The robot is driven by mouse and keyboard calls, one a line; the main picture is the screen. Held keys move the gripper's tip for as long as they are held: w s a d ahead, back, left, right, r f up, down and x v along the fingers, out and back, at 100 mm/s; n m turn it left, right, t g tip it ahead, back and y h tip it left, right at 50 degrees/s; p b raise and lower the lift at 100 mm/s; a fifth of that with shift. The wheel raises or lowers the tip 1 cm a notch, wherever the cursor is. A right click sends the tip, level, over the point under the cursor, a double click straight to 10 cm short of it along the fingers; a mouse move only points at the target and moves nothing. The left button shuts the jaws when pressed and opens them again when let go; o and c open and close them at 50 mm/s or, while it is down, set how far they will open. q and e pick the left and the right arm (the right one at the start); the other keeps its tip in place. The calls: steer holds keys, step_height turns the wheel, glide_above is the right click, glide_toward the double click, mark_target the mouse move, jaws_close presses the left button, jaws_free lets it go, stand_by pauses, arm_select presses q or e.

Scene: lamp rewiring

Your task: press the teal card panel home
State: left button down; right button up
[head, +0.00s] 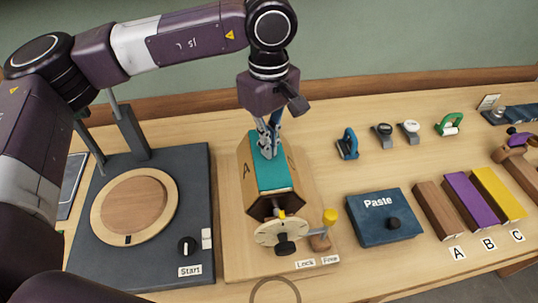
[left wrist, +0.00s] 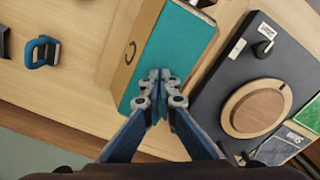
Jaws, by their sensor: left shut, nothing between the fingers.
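The teal card panel (head: 273,172) lies on the top face of a wooden prism-shaped block, between faces marked A and C. It also shows in the left wrist view (left wrist: 180,42), next to a wooden face with a letter. My left gripper (head: 267,155) points down over the far part of the panel. Its fingers are shut with nothing between them. In the left wrist view the fingertips (left wrist: 160,76) are over the teal surface; whether they touch it I cannot tell. The panel's far end is partly hidden by the gripper. My right gripper is not in view.
The block sits on a wooden stand with a round dial (head: 283,232), a yellow-topped handle (head: 329,217) and Lock and Free labels. A dark Start station (head: 197,250) stands left. The Paste box (head: 380,232) and brown, purple and yellow strips lie right. Clamps (head: 347,143) stand behind.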

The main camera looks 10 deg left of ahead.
arm_select(q)
steer(key=shift+s+f+b, duration=0.2)
steer(key=shift+f+b, duration=0.35)
steer(key=shift+f, duration=0.05)
stand_by(1.3)
steer(key=shift+w+r+p, duration=0.15)
steer(key=shift+r+p, duration=0.3)
steer(key=shift+r, duration=0.45)
steer(key=shift+r+p, duration=1.3)
steer(key=shift+r, duration=1.6)
